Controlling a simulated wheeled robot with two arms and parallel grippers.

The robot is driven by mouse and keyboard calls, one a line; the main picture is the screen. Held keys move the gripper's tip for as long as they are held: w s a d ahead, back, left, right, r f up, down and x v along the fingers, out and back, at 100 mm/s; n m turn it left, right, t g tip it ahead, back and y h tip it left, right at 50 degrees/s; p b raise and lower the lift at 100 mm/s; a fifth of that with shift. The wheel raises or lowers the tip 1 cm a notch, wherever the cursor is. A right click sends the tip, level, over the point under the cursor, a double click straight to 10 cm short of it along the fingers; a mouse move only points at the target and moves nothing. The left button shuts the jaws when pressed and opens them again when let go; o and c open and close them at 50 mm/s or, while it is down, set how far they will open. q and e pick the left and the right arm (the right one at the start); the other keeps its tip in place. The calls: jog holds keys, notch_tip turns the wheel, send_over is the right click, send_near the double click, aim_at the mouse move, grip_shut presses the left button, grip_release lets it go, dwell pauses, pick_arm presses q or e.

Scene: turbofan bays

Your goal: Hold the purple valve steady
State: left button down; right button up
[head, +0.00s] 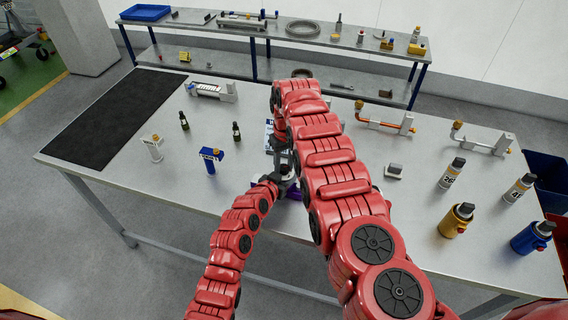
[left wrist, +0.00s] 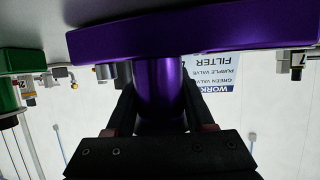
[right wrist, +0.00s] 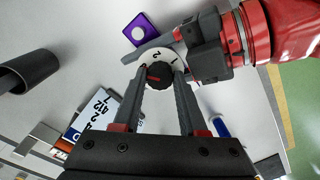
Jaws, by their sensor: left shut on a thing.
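The purple valve (left wrist: 160,85) fills the top of the left wrist view, a wide purple bar over a round purple stem. My left gripper (left wrist: 160,112) is shut on that stem. In the head view only a little purple (head: 293,192) shows beside my left gripper (head: 283,178); the rest is hidden by my arms. In the right wrist view a purple block (right wrist: 140,30) with a white disc lies beside a white numbered dial (right wrist: 147,57) with a black knob (right wrist: 159,75). My right gripper (right wrist: 161,70) has its fingers apart, one on each side of the knob; contact is unclear.
A printed card (right wrist: 95,112) lies close by on the grey table. Two small dark bottles, a blue-topped part (head: 211,158) and a white part (head: 153,148) stand to the left. Canisters (head: 456,220) stand at the right. A black mat (head: 110,118) covers the far left.

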grip_shut()
jog(key=shift+m, duration=0.3)
jog(key=m, duration=0.5)
jog(key=shift+m+h, duration=0.3)
jog(key=shift+m, duration=2.4)
jog(key=shift+o, duration=1.8)
grip_release()
